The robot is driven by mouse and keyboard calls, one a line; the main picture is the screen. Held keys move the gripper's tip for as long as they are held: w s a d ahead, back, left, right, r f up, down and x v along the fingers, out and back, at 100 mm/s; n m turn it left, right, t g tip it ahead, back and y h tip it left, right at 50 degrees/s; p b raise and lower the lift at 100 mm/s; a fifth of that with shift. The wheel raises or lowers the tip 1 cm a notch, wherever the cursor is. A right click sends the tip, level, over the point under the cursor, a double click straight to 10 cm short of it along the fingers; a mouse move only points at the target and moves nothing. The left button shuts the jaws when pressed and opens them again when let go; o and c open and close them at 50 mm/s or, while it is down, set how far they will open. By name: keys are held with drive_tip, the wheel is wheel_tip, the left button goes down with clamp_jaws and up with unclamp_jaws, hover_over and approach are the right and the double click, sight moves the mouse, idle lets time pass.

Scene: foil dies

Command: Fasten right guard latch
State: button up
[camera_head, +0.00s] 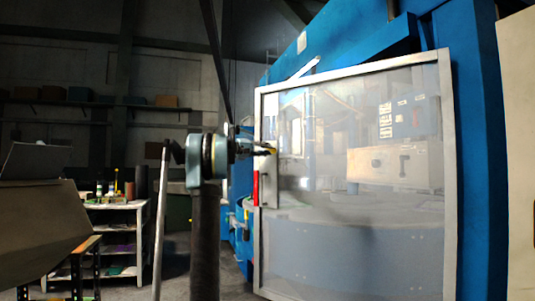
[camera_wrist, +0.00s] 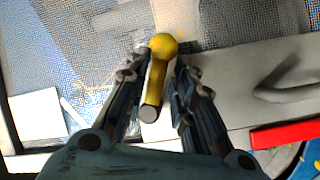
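A yellow ball-ended latch handle (camera_wrist: 162,47) is between the fingers of my gripper (camera_wrist: 160,62) in the wrist view. The fingertips sit close on either side of the ball and appear shut on it; its short shank with a grey round end points back toward the palm. In the head view my gripper (camera_head: 262,151) reaches to the left edge of the guard door (camera_head: 350,72), with a spot of yellow at its tip. The door is a clear panel in a pale frame and looks upright. The latch's seat cannot be made out.
A red part (camera_head: 256,188) is on the door's left edge, below my gripper; it also shows in the wrist view (camera_wrist: 285,132). The blue machine (camera_head: 478,120) stands around and behind the door. A shelf unit (camera_head: 112,216) stands at left.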

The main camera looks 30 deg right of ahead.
drive_tip(key=shift+s+d, duration=0.1)
drive_tip(key=shift+d, duration=1.4)
